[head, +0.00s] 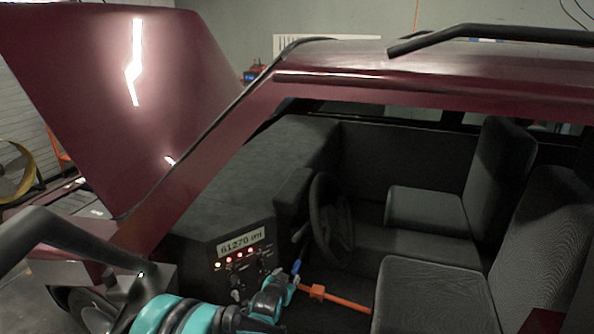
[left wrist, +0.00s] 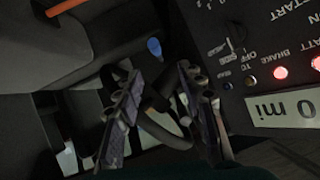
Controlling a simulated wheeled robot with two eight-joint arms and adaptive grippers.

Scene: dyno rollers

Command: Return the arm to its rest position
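My left arm, teal and black, reaches in from the bottom of the head view to the front of the car cabin. Its gripper (head: 285,284) is low beside the dashboard panel (head: 243,263), and its fingers are hard to make out there. In the left wrist view the two dark fingers (left wrist: 160,92) stand apart with nothing held between them. A small blue knob (left wrist: 153,47) shows just beyond the fingertips, apart from them in the picture. A blue tip (head: 296,267) also shows by the gripper in the head view. My right gripper is not in view.
The dashboard panel shows "61270 mi" and lit lamps. The steering wheel (head: 329,219) and an orange bar (head: 335,299) are right of the gripper. Grey seats (head: 435,285) fill the right. The maroon roof pillar (head: 205,160) and a dark bar (head: 62,233) stand at left.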

